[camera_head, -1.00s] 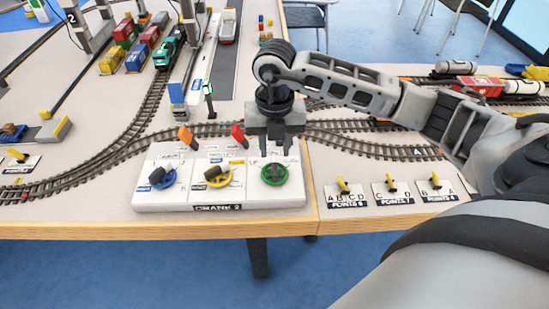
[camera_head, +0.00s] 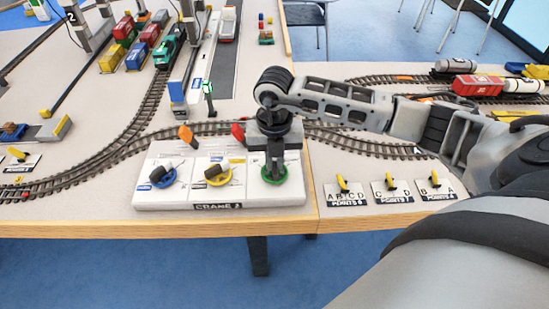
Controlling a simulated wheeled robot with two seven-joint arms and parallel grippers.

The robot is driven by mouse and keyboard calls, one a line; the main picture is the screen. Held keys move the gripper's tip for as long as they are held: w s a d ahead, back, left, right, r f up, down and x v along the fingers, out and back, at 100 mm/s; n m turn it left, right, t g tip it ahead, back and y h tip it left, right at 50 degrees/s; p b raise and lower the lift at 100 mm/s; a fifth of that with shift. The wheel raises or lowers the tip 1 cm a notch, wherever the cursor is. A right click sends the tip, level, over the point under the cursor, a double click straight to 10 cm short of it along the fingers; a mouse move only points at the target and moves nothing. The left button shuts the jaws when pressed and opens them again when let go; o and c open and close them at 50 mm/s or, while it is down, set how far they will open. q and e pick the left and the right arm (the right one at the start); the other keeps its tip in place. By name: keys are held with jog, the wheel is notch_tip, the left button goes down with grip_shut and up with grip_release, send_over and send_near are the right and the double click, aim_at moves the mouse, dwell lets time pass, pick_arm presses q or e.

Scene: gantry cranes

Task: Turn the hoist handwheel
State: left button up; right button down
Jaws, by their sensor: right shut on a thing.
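A white crane control panel (camera_head: 225,195) at the table's front edge carries three handwheels: a blue one (camera_head: 162,183) at left, a yellow one (camera_head: 218,184) in the middle and a green one (camera_head: 283,181) at right. Their small labels are too small to read, so I cannot tell by name which is the hoist. My right gripper (camera_head: 273,172) points down over the green handwheel, its fingers shut on the wheel's middle. The fingers hide the middle, and the green rim shows around them. My left gripper is not in view.
Points panels (camera_head: 392,190) with yellow levers lie to the right. Railway track (camera_head: 110,155) curves behind the crane panel.

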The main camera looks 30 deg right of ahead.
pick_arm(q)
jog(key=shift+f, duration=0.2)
pick_arm(e)
jog(key=shift+n, duration=0.3)
jog(key=n+b, duration=0.3)
jog(key=shift+f+n, duration=0.1)
jog(key=shift+n, duration=0.2)
jog(key=n+b, duration=0.2)
jog(key=n, duration=0.2)
jog(key=shift+b, duration=0.35)
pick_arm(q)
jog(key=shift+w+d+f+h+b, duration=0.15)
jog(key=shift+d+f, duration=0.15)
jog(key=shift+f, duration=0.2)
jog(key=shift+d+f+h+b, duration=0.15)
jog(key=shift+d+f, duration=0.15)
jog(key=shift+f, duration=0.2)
pick_arm(e)
jog(key=shift+n, duration=0.7)
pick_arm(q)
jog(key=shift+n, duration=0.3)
pick_arm(e)
jog(key=shift+r, duration=0.2)
jog(key=c, duration=1.5)
grip_release()
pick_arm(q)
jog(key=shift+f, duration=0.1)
